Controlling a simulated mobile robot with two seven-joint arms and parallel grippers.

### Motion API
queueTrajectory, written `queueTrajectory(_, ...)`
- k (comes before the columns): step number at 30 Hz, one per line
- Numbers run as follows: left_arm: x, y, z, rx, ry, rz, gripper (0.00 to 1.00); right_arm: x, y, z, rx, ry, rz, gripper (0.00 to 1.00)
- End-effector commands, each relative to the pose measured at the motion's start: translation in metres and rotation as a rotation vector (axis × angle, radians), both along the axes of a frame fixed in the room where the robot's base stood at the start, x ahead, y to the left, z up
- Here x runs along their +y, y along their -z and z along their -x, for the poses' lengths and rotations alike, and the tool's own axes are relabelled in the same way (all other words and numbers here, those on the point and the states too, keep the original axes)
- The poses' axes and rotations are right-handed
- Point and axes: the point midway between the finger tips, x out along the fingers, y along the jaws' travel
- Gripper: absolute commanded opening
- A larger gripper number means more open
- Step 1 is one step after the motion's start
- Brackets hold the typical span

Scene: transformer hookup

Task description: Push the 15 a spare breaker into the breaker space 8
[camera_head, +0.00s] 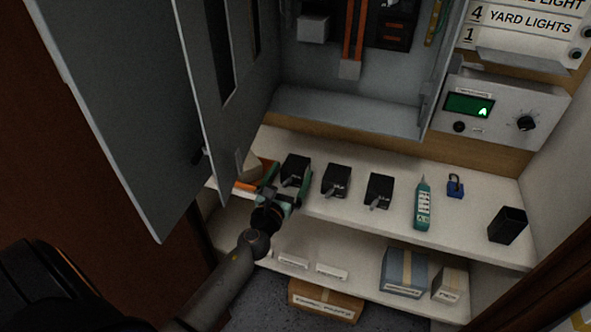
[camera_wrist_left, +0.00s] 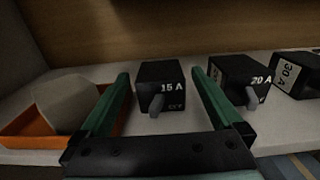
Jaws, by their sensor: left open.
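The 15 A spare breaker (camera_wrist_left: 160,78) is a black block with a grey toggle, marked 15 A and OFF. It stands upright on the shelf and also shows in the head view (camera_head: 296,167). My left gripper (camera_head: 286,181) is open, its green fingers on either side of this breaker. In the left wrist view its fingers (camera_wrist_left: 162,88) show gaps to the block, and nothing is held. The open grey breaker panel (camera_head: 345,108) stands behind the shelf. Only its lower part shows, and I cannot make out space 8. My right gripper is not in view.
A breaker marked 20 A (camera_wrist_left: 238,80) and another marked 30 A (camera_wrist_left: 298,75) stand to the right. An orange tray (camera_wrist_left: 25,128) with a pale block is close on the left. Panel doors (camera_head: 120,90) hang open at left. A green tester (camera_head: 423,205) lies farther right.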

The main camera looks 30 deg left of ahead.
Motion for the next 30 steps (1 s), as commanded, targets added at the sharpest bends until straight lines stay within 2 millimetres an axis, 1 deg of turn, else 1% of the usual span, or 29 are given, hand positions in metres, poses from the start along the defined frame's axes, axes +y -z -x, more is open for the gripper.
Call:
queueTrajectory(1, 0.002, -0.002, -0.008, -0.002, -0.001, 0.001, 1.0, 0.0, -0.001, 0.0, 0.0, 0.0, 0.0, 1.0)
queueTrajectory(3, 0.005, -0.001, -0.017, -0.001, -0.002, 0.002, 1.0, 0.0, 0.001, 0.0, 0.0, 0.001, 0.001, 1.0)
queueTrajectory(6, 0.007, -0.001, -0.025, -0.001, -0.001, 0.002, 1.0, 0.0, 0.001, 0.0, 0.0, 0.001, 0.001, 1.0)
queueTrajectory(14, 0.007, 0.0, -0.027, 0.0, -0.001, 0.001, 1.0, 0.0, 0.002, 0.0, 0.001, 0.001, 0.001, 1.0)
queueTrajectory(15, 0.007, 0.0, -0.027, 0.0, -0.001, 0.001, 0.99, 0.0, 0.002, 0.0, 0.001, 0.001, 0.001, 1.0)
queueTrajectory(30, 0.007, 0.0, -0.027, 0.0, -0.001, 0.001, 0.43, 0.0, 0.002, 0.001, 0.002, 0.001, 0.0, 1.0)
